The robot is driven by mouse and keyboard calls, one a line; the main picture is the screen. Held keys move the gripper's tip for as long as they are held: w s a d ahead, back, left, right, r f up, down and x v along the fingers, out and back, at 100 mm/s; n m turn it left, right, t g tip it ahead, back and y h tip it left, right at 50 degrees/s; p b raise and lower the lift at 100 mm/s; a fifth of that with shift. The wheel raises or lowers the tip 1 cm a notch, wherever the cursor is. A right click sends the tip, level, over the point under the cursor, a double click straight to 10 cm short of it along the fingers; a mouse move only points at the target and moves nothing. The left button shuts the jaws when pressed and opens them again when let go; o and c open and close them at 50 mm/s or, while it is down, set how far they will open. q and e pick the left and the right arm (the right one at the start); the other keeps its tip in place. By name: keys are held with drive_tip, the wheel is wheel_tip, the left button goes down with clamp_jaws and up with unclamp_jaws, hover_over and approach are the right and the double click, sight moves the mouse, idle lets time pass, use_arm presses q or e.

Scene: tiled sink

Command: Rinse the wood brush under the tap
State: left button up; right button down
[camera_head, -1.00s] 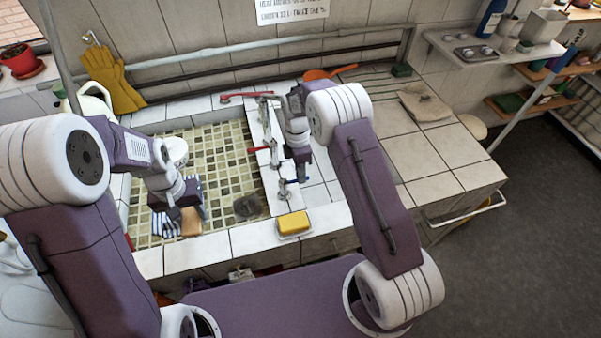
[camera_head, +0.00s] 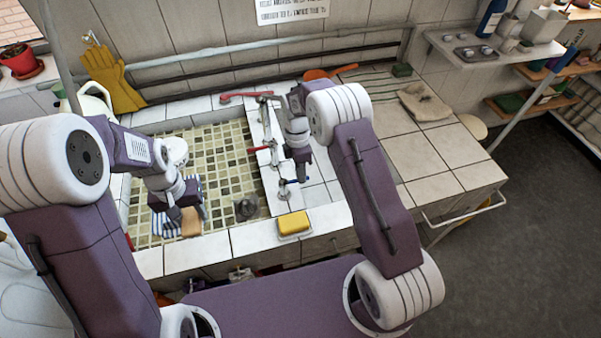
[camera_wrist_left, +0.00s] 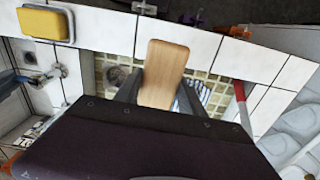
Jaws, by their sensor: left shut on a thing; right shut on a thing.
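The wood brush (camera_head: 191,223) is a pale wooden block at the near left of the tiled sink (camera_head: 215,150). My left gripper (camera_head: 184,214) is shut on it and holds it above the sink floor. In the left wrist view the brush (camera_wrist_left: 164,75) sits between the two dark fingers (camera_wrist_left: 155,92); its bristles are hidden. The tap (camera_head: 266,120) stands on the sink's right ledge, with a red handle (camera_head: 257,149) and a blue handle (camera_head: 289,181). My right gripper (camera_head: 302,174) is shut at the blue handle; the exact contact is hard to see.
A yellow sponge (camera_head: 293,223) lies in a dish on the near ledge. A striped cloth (camera_head: 163,222) lies in the sink beside the brush. A dark drain (camera_head: 246,207) is at the sink's near right. A white jug (camera_head: 95,100) and yellow gloves (camera_head: 112,80) are at the back left.

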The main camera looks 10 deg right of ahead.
drive_tip(key=shift+s+r+m+p, duration=0.2)
drive_tip(key=shift+s+m+p, duration=0.2)
drive_tip(key=shift+m, duration=0.3)
drive_tip(key=shift+s+f+m+y, duration=0.15)
drive_tip(key=shift+s+m+y, duration=0.2)
drive_tip(key=shift+m, duration=0.65)
drive_tip(key=c, duration=1.5)
unclamp_jaws()
drive_tip(key=shift+s, duration=0.1)
drive_tip(key=shift+o, duration=0.2)
drive_tip(key=v, duration=1.2)
drive_tip(key=shift+b, duration=0.4)
